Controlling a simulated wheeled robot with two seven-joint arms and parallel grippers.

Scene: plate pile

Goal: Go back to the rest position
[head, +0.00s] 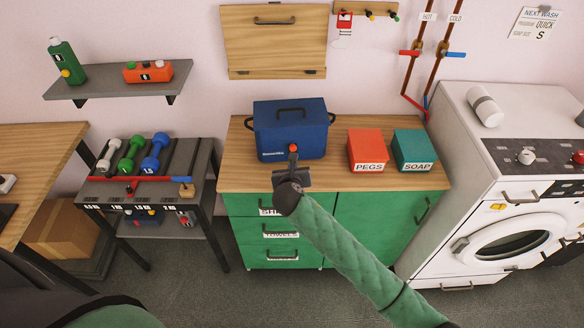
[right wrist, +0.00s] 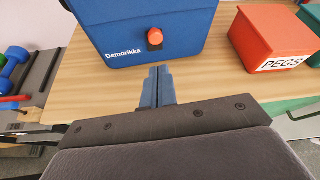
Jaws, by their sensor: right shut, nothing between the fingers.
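My right gripper (head: 293,158) is at the front of the blue box (head: 267,130), near the red-orange knob (head: 293,148) on its front face. In the right wrist view the fingers of my right gripper (right wrist: 157,85) are shut together and empty, a little short of the box's front. The blue box (right wrist: 120,22) stands on the wooden top of the green cabinet, with a dark handle on its lid. My left gripper is out of view; only part of my own body shows at the lower left.
A red PEGS box (head: 367,151) and a teal SOAP box (head: 414,151) stand right of the blue box. The washing machine (head: 505,240) is at the right. A dumbbell rack (head: 203,160) is at the left, below a wall shelf (head: 105,88). Floor between rack and cabinet is clear.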

